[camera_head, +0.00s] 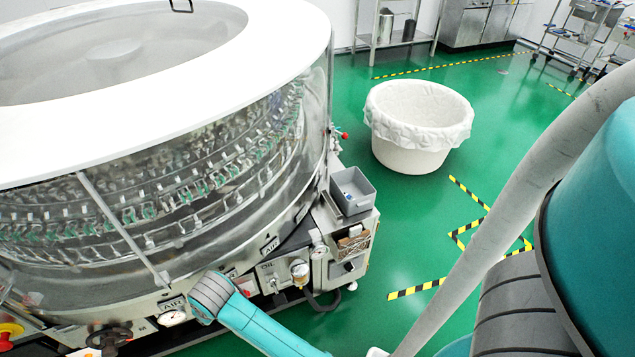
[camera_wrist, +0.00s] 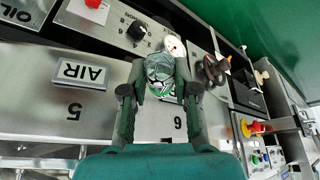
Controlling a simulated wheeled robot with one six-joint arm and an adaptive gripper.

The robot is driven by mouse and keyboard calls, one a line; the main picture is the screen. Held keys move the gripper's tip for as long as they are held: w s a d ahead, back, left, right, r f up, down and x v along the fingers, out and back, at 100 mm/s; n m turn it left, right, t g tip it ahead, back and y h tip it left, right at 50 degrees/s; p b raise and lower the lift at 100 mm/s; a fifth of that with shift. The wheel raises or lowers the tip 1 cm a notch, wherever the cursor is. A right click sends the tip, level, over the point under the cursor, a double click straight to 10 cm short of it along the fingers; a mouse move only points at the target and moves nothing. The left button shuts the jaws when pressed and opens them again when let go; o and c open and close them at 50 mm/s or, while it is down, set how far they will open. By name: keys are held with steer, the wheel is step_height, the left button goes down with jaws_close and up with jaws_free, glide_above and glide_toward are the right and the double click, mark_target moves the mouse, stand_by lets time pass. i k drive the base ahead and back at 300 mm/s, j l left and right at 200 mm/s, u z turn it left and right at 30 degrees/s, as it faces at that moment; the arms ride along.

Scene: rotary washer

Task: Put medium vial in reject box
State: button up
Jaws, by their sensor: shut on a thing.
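In the wrist view my gripper (camera_wrist: 160,92) is shut on a small clear vial (camera_wrist: 159,70), which sits between the two fingertips. The vial looks glassy, with a green tint through it. Its size is hard to judge. The gripper is in front of the washer's panel. My arm shows low in the middle of the head view, left of and below the box. The fingers and vial are not visible there.
The large round washer (camera_head: 165,115) with a white top ring fills the left. Its panel has gauges, knobs and an AIR label (camera_wrist: 80,73). A white lined tub (camera_head: 412,150) stands on the green floor behind the box. Open floor lies to the right.

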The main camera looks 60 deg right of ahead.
mark_target(352, 191)
steer(key=k+l+z, duration=0.2)
steer(key=z, duration=0.15)
steer(key=k+l+z, duration=0.15)
steer(key=l+z, duration=0.25)
steer(key=j+z, duration=0.4)
steer(key=z, duration=0.2)
steer(key=i+j+z, duration=0.3)
steer(key=j, duration=0.25)
steer(key=j+z, duration=0.35)
steer(key=j, duration=0.2)
steer(key=j+z, duration=0.3)
steer(key=j, duration=0.3)
steer(key=i+j, duration=0.1)
steer(key=j, duration=0.35)
steer(key=i+j+z, duration=0.1)
steer(key=j, duration=0.4)
